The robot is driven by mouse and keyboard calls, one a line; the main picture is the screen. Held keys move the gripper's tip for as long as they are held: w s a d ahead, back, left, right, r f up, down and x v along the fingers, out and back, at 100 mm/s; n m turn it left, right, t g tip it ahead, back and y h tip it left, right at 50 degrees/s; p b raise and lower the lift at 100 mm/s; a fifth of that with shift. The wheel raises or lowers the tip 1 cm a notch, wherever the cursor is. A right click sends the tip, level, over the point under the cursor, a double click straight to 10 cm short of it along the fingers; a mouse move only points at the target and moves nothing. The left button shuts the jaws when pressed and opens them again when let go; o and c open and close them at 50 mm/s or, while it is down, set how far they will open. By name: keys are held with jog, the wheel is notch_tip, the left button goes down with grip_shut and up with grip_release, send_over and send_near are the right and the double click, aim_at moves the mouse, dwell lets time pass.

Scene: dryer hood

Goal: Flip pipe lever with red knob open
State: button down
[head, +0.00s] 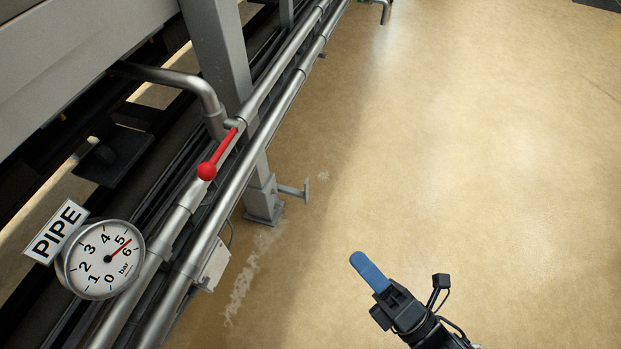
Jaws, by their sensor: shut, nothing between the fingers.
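The red pipe lever (225,148) with its round red knob (207,171) sits on the silver pipe at the left of centre in the head view. The lever lies roughly along the line of the pipe, with the knob at its lower end. My gripper (359,262) is at the lower right, over the bare floor, with its blue fingers shut together and nothing between them. It is well apart from the lever, to the right of it and lower in the picture.
Parallel silver pipes (262,133) run diagonally, beside a grey post (216,50). The tan floor (480,130) on the right is clear.

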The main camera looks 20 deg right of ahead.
jog(key=w+a+f+n+g+y+b, duration=0.1)
jog(key=w+a+f+n+g+y, duration=0.1)
jog(key=w+a+n+y, duration=0.7)
jog(key=w+a+n, duration=0.2)
jog(key=a+n, duration=0.1)
jog(key=n, duration=0.5)
jog(key=shift+a+n+g, duration=0.15)
jog(key=shift+n+g, duration=0.15)
jog(key=shift+g, duration=0.1)
jog(key=p, duration=0.2)
send_near(206, 171)
jog(key=shift+w+a, duration=2.15)
jog(key=shift+a, duration=0.1)
jog(key=shift+r, duration=0.1)
